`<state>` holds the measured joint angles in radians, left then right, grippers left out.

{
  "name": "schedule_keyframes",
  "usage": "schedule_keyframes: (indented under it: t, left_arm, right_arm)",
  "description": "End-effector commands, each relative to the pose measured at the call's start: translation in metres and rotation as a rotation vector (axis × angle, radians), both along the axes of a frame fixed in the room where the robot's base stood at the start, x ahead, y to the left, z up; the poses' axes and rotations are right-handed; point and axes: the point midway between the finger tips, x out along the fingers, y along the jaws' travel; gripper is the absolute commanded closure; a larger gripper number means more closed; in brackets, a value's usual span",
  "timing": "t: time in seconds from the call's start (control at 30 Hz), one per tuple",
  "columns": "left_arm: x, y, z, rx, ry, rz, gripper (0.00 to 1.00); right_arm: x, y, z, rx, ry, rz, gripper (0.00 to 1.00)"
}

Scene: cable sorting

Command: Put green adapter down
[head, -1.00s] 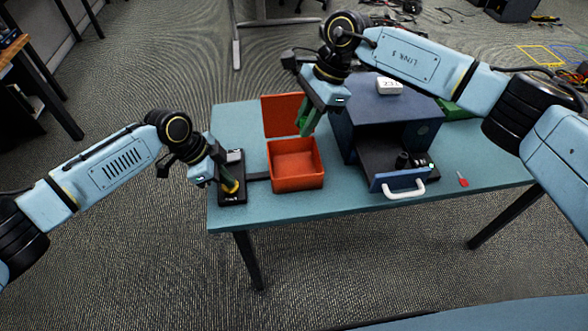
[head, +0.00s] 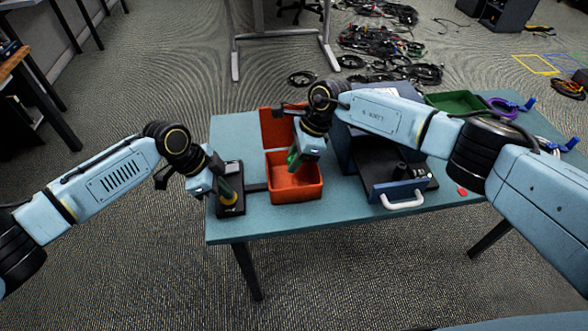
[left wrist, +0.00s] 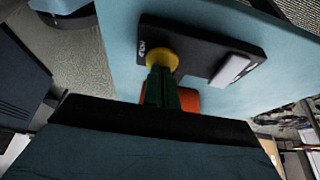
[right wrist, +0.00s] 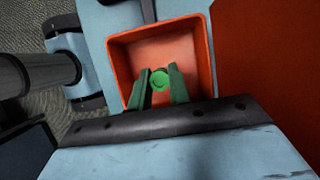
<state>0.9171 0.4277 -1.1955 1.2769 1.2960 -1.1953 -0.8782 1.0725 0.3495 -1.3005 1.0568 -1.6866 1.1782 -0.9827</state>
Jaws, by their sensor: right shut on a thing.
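A round green adapter (right wrist: 159,78) is held between the two fingertips of my right gripper (right wrist: 160,71). My right gripper (head: 293,160) is over the open orange box (head: 296,193), with its fingertips at the box's opening; I cannot tell whether the adapter touches the floor of the box. In the head view the adapter is too small to make out. My left gripper (left wrist: 160,75) has its fingers together at the yellow knob (left wrist: 159,58) on a black base (left wrist: 200,50), to the left of the box; I cannot tell if they touch the knob.
The orange lid (head: 276,128) stands up behind the box. To the right is a dark blue cabinet with a pulled-out drawer and white handle (head: 404,205). A green tray (head: 455,102) and purple cable (head: 503,104) lie at the back right.

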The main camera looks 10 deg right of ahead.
Motion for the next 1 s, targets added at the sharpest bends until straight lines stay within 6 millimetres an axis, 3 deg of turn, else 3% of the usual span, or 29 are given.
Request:
schedule_keyframes:
  t: [0.33,0.87,0.9,1.0]
  left_arm:
    - [-0.001,0.0,-0.001,0.002,0.001,0.001,1.0]
    - [0.0,0.0,-0.001,0.002,0.001,0.001,1.0]
    - [0.0,0.0,-0.001,0.002,0.001,0.001,1.0]
    - [0.0,0.0,-0.001,0.002,0.001,0.001,1.0]
  right_arm:
    - [0.0,0.001,-0.04,0.0,0.0,-0.001,1.0]
    - [0.0,0.0,-0.049,0.0,0.0,-0.001,1.0]
    - [0.0,0.0,-0.05,0.0,0.0,-0.001,0.8]
    - [0.0,0.0,-0.049,0.0,0.0,0.0,0.67]
